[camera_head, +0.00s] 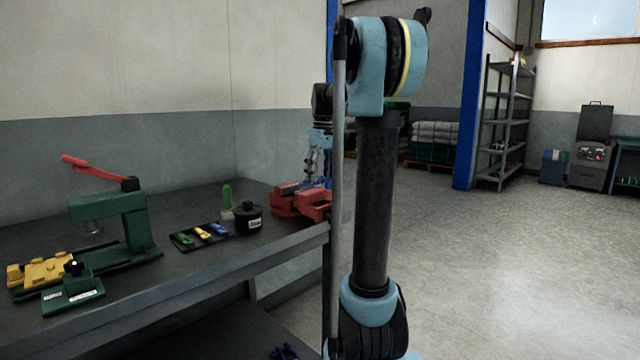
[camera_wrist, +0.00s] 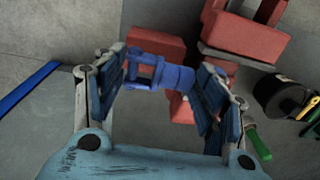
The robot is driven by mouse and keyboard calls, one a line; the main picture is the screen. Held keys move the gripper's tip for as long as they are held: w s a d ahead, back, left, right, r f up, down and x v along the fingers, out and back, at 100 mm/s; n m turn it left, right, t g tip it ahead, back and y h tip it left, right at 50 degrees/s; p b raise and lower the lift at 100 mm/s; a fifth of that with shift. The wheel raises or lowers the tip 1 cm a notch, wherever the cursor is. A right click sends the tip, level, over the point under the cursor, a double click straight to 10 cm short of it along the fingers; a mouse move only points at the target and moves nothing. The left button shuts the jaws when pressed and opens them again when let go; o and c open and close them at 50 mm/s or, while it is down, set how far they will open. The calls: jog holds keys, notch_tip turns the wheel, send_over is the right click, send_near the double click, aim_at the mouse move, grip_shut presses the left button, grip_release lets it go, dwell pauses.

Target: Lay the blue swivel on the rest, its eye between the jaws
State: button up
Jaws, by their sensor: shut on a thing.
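My gripper (camera_wrist: 165,85) is shut on a blue swivel (camera_wrist: 178,78), which lies crosswise between its fingers with its forked eye end toward the left finger. In the head view my gripper (camera_head: 318,170) is above the red vise (camera_head: 312,208) at the bench's right end. In the wrist view the vise's red blocks (camera_wrist: 245,32) and a grey bar lie below and beyond the swivel. A gap shows between the red blocks. I cannot tell a separate rest from the vise, nor whether the swivel touches it.
A black tray (camera_head: 184,245) holds green, yellow and blue pieces. Beside it stand a black round pot (camera_head: 248,219) and a green-handled tool (camera_head: 227,197). A green press (camera_head: 130,225) with a red lever and a yellow fixture (camera_head: 45,270) are at the left.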

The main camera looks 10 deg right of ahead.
aim_at(331, 211)
notch_tip(331, 211, down, 3)
jog(key=shift+r, duration=0.1)
jog(key=o, duration=1.4)
jog(key=shift+r, duration=0.15)
notch_tip(331, 211, up, 12)
jog(key=s+f+m, duration=0.1)
jog(key=s+f, duration=0.3)
jog(key=s, duration=0.2)
jog(key=s+f+m+t, duration=0.1)
jog(key=s+f, duration=0.4)
jog(key=s, duration=0.1)
jog(key=s+f+m, duration=0.1)
jog(key=s+f, duration=0.4)
jog(key=s, duration=0.2)
jog(key=shift+s+m, duration=0.1)
jog(key=shift+m, duration=0.2)
jog(key=s+f+m, duration=0.1)
jog(key=s+f, duration=0.4)
jog(key=f, duration=0.2)
jog(key=s+f+m+t, duration=0.1)
jog(key=s+f, duration=0.4)
jog(key=f, duration=0.1)
jog(key=s+f+m, duration=0.1)
jog(key=s+f, duration=0.4)
jog(key=f, duration=0.2)
jog(key=shift+s+d+f+h, duration=0.1)
jog(key=shift+s+f+h, duration=0.2)
